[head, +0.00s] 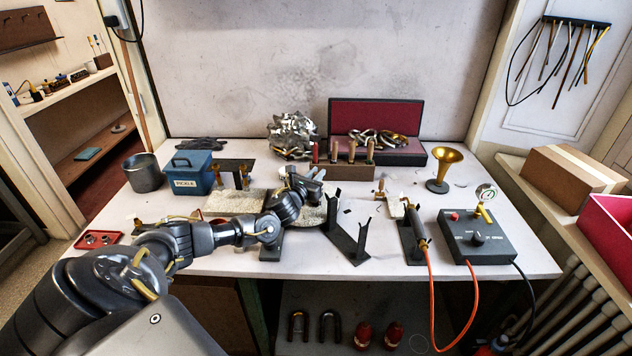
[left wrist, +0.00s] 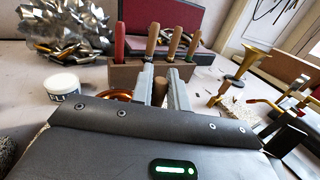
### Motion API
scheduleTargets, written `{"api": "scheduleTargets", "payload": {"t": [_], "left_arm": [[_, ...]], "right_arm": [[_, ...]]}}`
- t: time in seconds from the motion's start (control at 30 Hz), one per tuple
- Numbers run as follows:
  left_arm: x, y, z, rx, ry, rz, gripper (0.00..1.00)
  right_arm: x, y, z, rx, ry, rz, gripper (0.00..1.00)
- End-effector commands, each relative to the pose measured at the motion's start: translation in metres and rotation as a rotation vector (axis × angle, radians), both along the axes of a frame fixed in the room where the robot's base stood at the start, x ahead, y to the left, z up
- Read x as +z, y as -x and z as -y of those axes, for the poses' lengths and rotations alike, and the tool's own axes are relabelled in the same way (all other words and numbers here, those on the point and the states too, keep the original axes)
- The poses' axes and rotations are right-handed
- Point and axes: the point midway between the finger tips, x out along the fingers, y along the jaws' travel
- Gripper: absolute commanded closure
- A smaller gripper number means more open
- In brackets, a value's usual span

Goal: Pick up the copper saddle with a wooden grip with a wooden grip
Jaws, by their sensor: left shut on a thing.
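My left gripper (head: 318,176) reaches over the middle of the table, in front of the tool rack. In the left wrist view its two grey fingers (left wrist: 163,86) are close together, with a brown wooden piece between them. I take this piece for the wooden grip of the copper saddle (left wrist: 118,95), whose curved copper part shows just left of the fingers. The gripper body hides the rest of it. In the head view the saddle cannot be made out behind the gripper. My right gripper is in neither view.
A wooden rack (head: 352,170) of handled tools stands just beyond the gripper, with a white jar (left wrist: 62,84) to its left. A black stand (head: 345,240), torch (head: 416,225), control box (head: 476,238) and brass horn bell (head: 443,168) are at right. The blue pickle box (head: 192,178) is at left.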

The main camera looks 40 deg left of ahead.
Motion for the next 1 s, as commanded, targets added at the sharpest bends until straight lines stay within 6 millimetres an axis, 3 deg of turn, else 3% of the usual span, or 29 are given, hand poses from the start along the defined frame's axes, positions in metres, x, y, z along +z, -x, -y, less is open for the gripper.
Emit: {"api": "scheduleTargets", "payload": {"t": [0.23,0.4,0.7,1.0], "left_arm": [[0.009,0.000,-0.001,0.000,-0.001,0.003,1.00],[0.032,0.000,0.000,-0.002,-0.002,0.006,1.00],[0.091,0.039,0.035,-0.004,-0.001,0.004,1.00],[0.115,0.085,0.075,-0.003,0.002,0.002,1.00]], "right_arm": [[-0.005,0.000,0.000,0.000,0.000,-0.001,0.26],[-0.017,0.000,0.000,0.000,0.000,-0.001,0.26],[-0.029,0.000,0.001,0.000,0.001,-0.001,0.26],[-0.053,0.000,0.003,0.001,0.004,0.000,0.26]]}}
